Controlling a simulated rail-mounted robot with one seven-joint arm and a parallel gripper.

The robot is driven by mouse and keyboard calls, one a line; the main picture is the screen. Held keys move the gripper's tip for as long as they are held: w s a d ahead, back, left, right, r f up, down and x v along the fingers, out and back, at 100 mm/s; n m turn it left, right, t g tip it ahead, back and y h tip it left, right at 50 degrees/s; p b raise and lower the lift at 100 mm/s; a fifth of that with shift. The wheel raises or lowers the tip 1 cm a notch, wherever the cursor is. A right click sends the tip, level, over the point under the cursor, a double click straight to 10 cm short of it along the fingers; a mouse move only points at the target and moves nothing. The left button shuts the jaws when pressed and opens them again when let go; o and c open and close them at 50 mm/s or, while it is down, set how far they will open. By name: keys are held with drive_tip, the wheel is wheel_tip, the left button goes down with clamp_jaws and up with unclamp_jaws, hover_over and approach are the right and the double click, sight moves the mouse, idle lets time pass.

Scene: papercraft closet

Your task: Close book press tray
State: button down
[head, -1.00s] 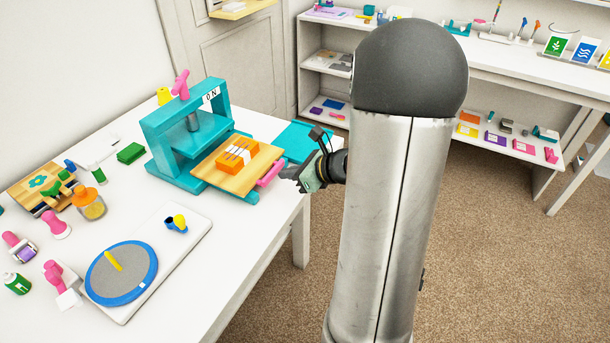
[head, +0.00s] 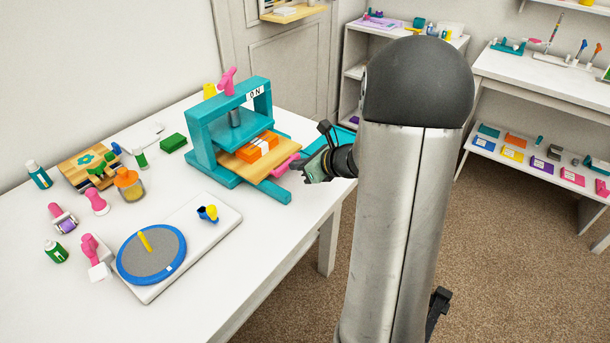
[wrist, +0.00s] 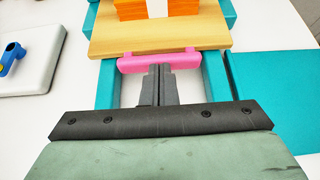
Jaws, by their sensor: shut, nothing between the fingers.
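The teal book press (head: 198,145) stands on the white table. Its wooden tray (head: 258,170) carries an orange block with a white band (head: 258,147). The tray's inner part is under the press frame, and its front part sticks out along the teal rails. My gripper (head: 300,166) is at the tray's front, by the pink handle (head: 284,165). In the wrist view my gripper (wrist: 157,72) has its fingers together, pointing at the middle of the pink handle (wrist: 130,66). The tips appear to touch it without gripping it. The tray (wrist: 190,38) lies just beyond.
A teal flat panel (wrist: 275,85) lies right of the rails in the wrist view. A white board with a blue-rimmed grey disc (head: 152,255) lies at the table's front. Small tools and a jar (head: 129,186) stand left of the press. Shelves stand behind my arm.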

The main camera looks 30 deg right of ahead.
sight(268, 155)
drive_tip(key=w+a, duration=0.1)
drive_tip(key=w, duration=0.1)
drive_tip(key=w+a, duration=0.1)
drive_tip(key=w, duration=0.1)
drive_tip(key=w+a, duration=0.1)
drive_tip(key=w, duration=0.2)
drive_tip(key=shift+a+f+b, duration=0.1)
drive_tip(key=shift+a+b, duration=0.1)
drive_tip(key=shift+b, duration=0.2)
drive_tip(key=shift+s+d, duration=0.1)
